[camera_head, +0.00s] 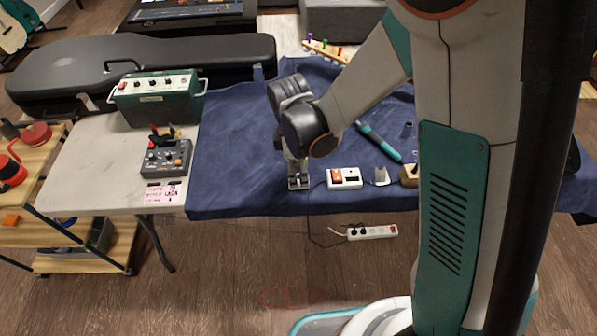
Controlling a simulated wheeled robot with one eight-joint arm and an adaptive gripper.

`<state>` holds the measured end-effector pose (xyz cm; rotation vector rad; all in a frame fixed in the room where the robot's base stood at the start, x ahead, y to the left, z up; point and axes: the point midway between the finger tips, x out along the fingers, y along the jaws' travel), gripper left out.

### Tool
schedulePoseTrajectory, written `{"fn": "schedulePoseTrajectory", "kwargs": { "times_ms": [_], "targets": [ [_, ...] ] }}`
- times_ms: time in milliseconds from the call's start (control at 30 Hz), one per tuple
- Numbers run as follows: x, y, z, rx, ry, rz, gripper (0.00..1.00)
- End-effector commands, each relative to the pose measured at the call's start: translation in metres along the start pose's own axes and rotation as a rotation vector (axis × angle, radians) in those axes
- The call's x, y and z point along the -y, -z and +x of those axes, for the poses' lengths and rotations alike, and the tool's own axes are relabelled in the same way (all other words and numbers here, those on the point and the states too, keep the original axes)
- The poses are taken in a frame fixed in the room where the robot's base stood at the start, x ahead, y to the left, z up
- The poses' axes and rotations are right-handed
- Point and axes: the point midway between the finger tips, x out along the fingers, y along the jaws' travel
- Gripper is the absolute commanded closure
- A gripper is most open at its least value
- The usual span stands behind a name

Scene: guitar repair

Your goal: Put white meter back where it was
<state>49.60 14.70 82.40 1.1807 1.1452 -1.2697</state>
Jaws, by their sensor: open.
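A small white box-shaped device (351,183), likely the white meter, lies on the blue cloth (235,150) near the table's front edge. It has an orange-red part on its left and a dark patch on its right. My gripper (298,183) points down at the cloth just to the left of it, with a small gap between them. The gripper is open and appears empty, though the fingertips are small in this view and hard to make out.
A white stand-like piece (381,177) and a teal tool (379,141) lie on the right. A grey pedal box (166,158) and green amplifier box (157,97) stand left. A black guitar case (60,78) lies behind. A power strip (372,232) is below the table edge.

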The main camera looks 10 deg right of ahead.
Motion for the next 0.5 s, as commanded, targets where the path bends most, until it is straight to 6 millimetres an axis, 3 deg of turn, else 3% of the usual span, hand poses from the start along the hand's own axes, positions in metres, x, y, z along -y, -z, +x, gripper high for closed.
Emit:
{"fn": "schedulePoseTrajectory", "kwargs": {
  "times_ms": [33,200,500],
  "targets": [
    [0.000,0.000,-0.017,0.000,0.000,0.000,0.44],
    [0.000,0.000,-0.050,0.000,0.000,0.000,0.44],
    [0.000,0.000,-0.078,0.000,0.000,0.000,0.44]
  ]
}}
